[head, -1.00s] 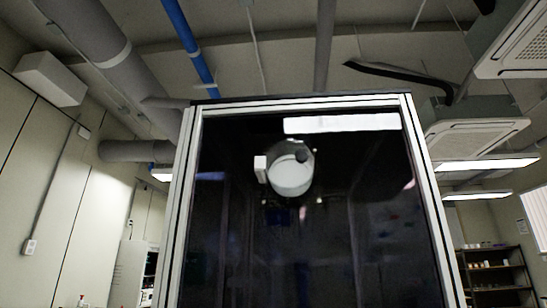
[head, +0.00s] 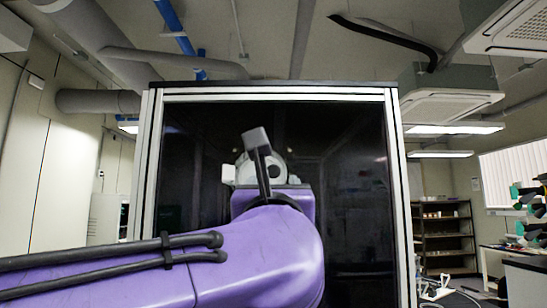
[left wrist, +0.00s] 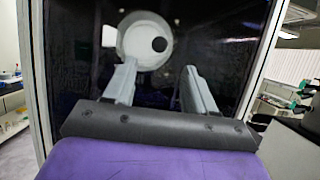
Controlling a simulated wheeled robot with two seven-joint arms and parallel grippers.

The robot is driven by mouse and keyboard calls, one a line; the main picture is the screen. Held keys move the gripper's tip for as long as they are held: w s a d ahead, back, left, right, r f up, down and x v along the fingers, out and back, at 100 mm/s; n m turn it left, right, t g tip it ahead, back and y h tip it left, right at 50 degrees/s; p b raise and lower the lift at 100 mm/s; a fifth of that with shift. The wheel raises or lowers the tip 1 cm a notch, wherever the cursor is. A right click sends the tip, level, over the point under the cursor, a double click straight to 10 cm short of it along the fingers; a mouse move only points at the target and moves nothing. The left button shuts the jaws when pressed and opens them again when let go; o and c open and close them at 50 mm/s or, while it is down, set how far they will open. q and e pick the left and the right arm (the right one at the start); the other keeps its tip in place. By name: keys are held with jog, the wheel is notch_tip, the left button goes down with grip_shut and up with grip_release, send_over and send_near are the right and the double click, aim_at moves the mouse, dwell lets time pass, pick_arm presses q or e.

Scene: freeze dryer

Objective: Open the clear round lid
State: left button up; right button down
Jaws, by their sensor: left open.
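The clear round lid (head: 273,171) is on the dark front of the tall framed cabinet, partly hidden behind my left gripper. My left gripper (head: 258,143) is raised in front of the lid. In the left wrist view the gripper (left wrist: 160,68) is open and empty, its fingers apart below the lid. I cannot tell any contact.
The cabinet's silver frame (head: 146,200) borders the dark panel (head: 350,220). Shelves (head: 445,235) stand at the back right. A bench with green and black items (head: 530,200) is at the far right. Pipes (head: 190,66) run overhead.

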aim_at(273, 171)
pick_arm(q)
jog(key=p+x, duration=0.6)
jog(key=x, duration=0.4)
jog(key=shift+w+d+p, duration=0.1)
jog(key=shift+p, duration=0.2)
jog(key=shift+w+f, duration=0.1)
jog(key=shift+w, duration=0.2)
jog(key=shift+f, duration=0.1)
grip_shut()
